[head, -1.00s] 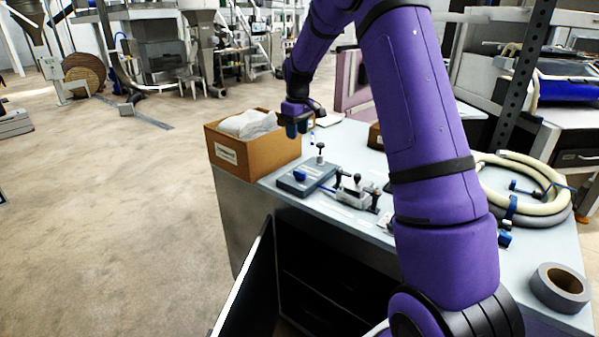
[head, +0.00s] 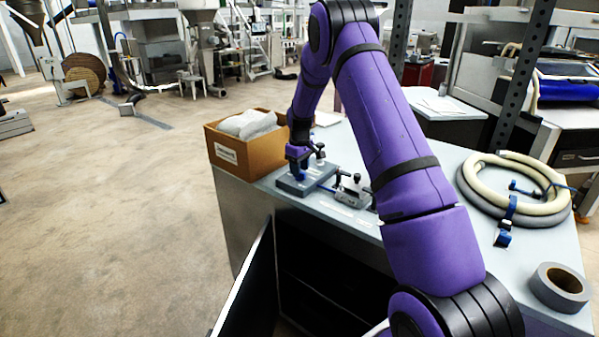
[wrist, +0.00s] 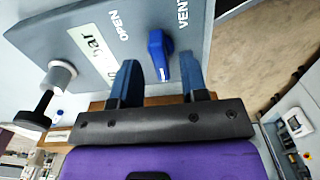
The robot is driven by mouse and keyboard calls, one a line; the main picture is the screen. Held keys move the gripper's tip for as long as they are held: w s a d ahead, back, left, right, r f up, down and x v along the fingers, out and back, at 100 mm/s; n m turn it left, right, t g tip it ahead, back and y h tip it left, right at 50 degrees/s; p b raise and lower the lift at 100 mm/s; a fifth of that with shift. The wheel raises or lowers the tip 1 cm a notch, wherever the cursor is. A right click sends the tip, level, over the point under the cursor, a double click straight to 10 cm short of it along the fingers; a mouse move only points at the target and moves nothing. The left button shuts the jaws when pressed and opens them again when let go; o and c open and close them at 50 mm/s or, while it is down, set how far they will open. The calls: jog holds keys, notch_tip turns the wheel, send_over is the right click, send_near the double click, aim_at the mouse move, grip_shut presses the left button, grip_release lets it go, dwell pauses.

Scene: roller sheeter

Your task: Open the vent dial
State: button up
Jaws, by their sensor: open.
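The vent dial is a blue knob (wrist: 158,52) with a white mark, on a grey plate (wrist: 60,45) lettered OPEN and VENT. In the wrist view the dial lies between my gripper's two blue fingers (wrist: 160,78), with gaps on both sides. My gripper (head: 298,170) is open and low over the plate's left part in the head view, where it hides most of the dial. The grey plate (head: 322,176) lies on the bench. I cannot tell whether the fingertips reach down to the dial's sides.
A black knob on a metal stem (wrist: 45,100) stands on the plate close to my gripper. A cardboard box (head: 258,158) with white bags is just behind. A small clamp device (head: 345,192), a coiled hose (head: 475,195) and a tape roll (head: 558,285) are to the right.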

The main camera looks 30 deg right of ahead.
jog(key=shift+f, duration=0.85)
grip_shut()
